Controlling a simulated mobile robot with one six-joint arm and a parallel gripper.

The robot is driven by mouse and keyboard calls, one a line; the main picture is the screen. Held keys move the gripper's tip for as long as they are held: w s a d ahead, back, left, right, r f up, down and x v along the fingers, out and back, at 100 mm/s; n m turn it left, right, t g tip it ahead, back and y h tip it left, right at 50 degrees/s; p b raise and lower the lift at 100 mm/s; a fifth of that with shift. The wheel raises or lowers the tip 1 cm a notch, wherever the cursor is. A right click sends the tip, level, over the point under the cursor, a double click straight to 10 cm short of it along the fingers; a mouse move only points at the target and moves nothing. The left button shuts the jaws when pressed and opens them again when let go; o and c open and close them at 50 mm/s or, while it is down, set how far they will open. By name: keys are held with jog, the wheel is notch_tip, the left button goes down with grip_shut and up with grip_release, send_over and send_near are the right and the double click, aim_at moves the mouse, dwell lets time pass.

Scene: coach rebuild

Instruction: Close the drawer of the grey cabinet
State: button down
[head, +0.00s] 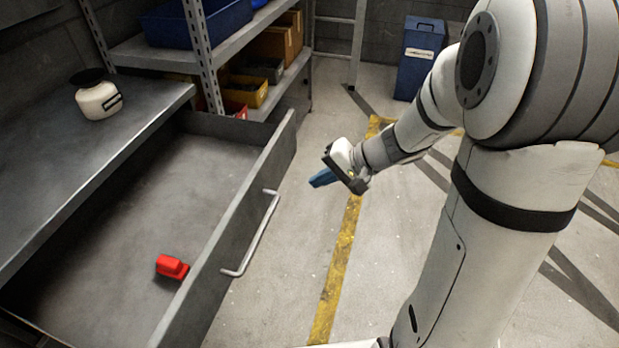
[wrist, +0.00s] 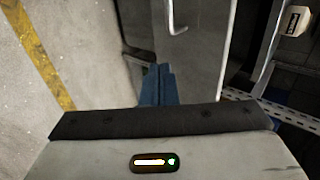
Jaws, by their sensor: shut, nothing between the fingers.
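The grey cabinet (head: 95,152) stands at the left of the head view. Its drawer (head: 200,295) is pulled far out, with a bar handle (head: 252,232) on its front. A small red object (head: 171,267) lies inside the drawer near the front panel. My gripper (head: 318,180) is in front of the drawer, to the right of the handle in the head view and apart from it. Its blue fingers are shut and empty. In the wrist view the fingers (wrist: 158,84) show at the middle, with part of the handle (wrist: 174,18) above them.
A white jar with a dark lid (head: 98,95) stands on the cabinet top. A metal shelf rack (head: 200,50) with several bins stands behind the cabinet. A blue bin (head: 419,58) stands at the back. The floor around the yellow line (head: 340,260) is clear.

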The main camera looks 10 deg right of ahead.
jog(key=a+r+x, duration=0.1)
jog(key=r+x, duration=0.1)
jog(key=x, duration=0.9)
jog(key=shift+w+a+f+b, duration=0.2)
jog(key=shift+w+a+b, duration=0.1)
jog(key=shift+w+a, duration=0.25)
jog(key=shift+s+a, duration=0.1)
jog(key=shift+s, duration=0.05)
